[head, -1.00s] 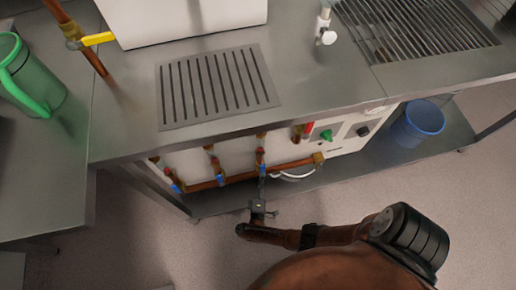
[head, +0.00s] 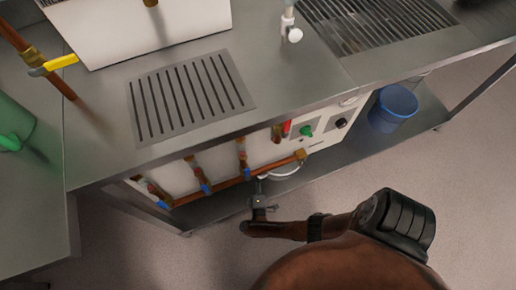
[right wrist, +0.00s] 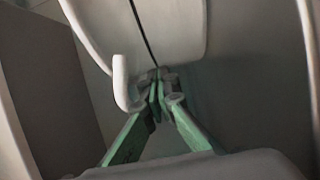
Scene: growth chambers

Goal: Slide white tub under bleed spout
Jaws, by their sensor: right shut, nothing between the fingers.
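The white tub (head: 284,172) sits on the lower shelf under the bench, partly hidden by the copper pipe and the panel above it. Only its near rim shows in the head view. My right gripper (head: 260,188) reaches in at the shelf's front edge, just left of the tub. In the right wrist view its green fingers (right wrist: 158,98) are together and empty, close to a curved white wall (right wrist: 185,35) that looks like the tub's; contact is unclear. A brass fitting (head: 300,155) ends the copper pipe above the tub. I cannot tell which outlet is the bleed spout. My left gripper is out of view.
Several blue-handled valves (head: 205,187) hang along the copper pipe left of the tub. A blue bucket (head: 393,108) stands farther right on the lower shelf (head: 345,150), with clear shelf between. The bench top (head: 290,80) overhangs the area.

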